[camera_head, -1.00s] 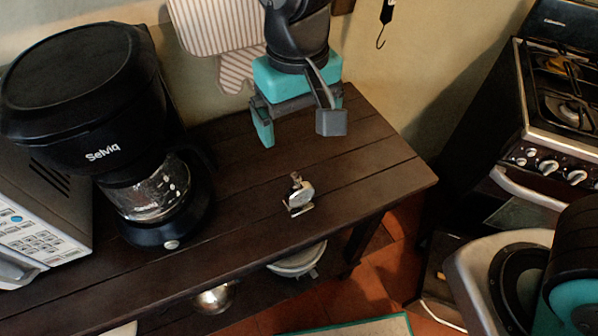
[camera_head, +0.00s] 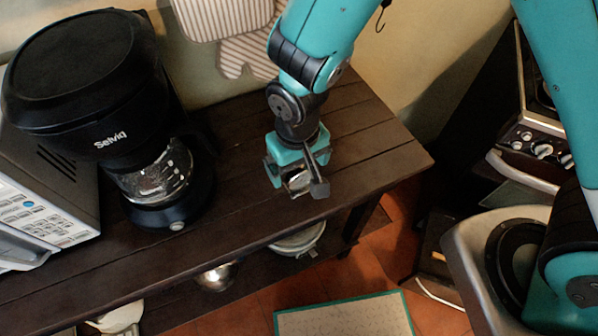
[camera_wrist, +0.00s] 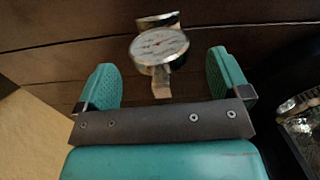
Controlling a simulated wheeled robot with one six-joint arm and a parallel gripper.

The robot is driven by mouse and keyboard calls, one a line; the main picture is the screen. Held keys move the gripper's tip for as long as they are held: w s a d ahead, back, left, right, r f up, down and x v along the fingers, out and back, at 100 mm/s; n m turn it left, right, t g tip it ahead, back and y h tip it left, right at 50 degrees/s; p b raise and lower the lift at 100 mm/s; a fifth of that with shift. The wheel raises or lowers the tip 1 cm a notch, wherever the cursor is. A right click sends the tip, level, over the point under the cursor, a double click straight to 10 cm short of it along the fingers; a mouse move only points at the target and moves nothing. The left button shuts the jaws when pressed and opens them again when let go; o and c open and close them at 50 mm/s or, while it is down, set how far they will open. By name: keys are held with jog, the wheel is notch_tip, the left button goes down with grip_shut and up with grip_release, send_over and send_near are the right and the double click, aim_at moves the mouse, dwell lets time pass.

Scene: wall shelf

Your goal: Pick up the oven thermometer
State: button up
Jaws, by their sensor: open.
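The oven thermometer (camera_wrist: 159,46) is a small metal piece with a round white dial, standing on the dark wooden table (camera_head: 355,150). In the wrist view it is between and a little beyond the fingertips of my gripper (camera_wrist: 167,72), with bare space on both sides. In the head view my gripper (camera_head: 297,185) is low over the table, around the thermometer (camera_head: 297,181), which is partly hidden behind it. The gripper is open, and its fingers appear apart from the thermometer.
A black coffee maker (camera_head: 85,85) with a glass carafe stands left of my gripper, beside a microwave (camera_head: 40,205). A stove (camera_head: 535,140) stands at the right. The table's right end is clear. Bowls sit on the lower shelf.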

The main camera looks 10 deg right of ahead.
jog(key=shift+f, duration=0.7)
jog(key=c, duration=1)
jog(key=shift+r, duration=0.1)
